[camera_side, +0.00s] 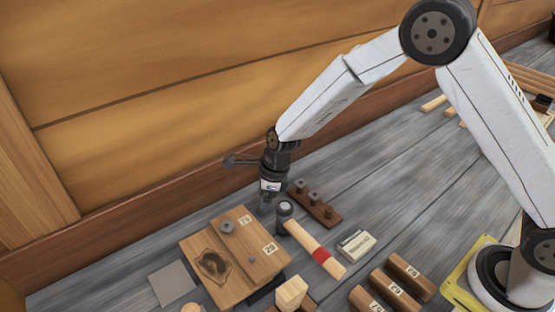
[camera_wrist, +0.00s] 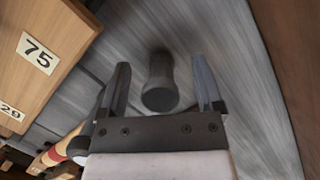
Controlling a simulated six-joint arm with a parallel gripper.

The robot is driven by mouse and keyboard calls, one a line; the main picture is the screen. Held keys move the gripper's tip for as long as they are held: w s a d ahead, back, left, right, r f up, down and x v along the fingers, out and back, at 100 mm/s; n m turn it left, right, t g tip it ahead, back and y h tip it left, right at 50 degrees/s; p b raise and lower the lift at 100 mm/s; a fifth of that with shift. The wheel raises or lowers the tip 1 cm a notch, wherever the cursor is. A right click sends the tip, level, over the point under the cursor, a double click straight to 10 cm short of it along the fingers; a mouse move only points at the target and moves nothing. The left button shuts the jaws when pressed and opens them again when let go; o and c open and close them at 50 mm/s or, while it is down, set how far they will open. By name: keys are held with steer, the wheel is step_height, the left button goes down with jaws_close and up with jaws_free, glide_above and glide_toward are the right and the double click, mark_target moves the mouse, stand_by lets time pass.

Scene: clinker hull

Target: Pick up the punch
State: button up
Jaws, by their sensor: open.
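The punch (camera_wrist: 160,92) looks like a short dark grey cylinder in the wrist view. My gripper (camera_side: 266,200) is open and points down just behind the wooden block in the side view. There the fingers and wrist mostly hide the punch, and I cannot tell its exact height relative to the fingertips.
A hammer (camera_side: 318,250) with a red-banded handle lies close right of my gripper. The numbered wooden block (camera_side: 235,262) is in front. A dark rack with pegs (camera_side: 318,207) is behind the hammer. The plank wall (camera_side: 150,130) rises behind. A small pale box (camera_side: 356,244) lies right.

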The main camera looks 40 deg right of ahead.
stand_by(0.3)
jaws_close()
steer(key=shift+r, duration=0.2)
steer(key=shift+r, duration=0.45)
steer(key=s+d+r, duration=0.3)
steer(key=s+r, duration=0.8)
steer(key=s, duration=0.2)
steer(key=shift+s+d+r, duration=0.25)
steer(key=shift+d+r, duration=0.1)
steer(key=shift+r, duration=0.05)
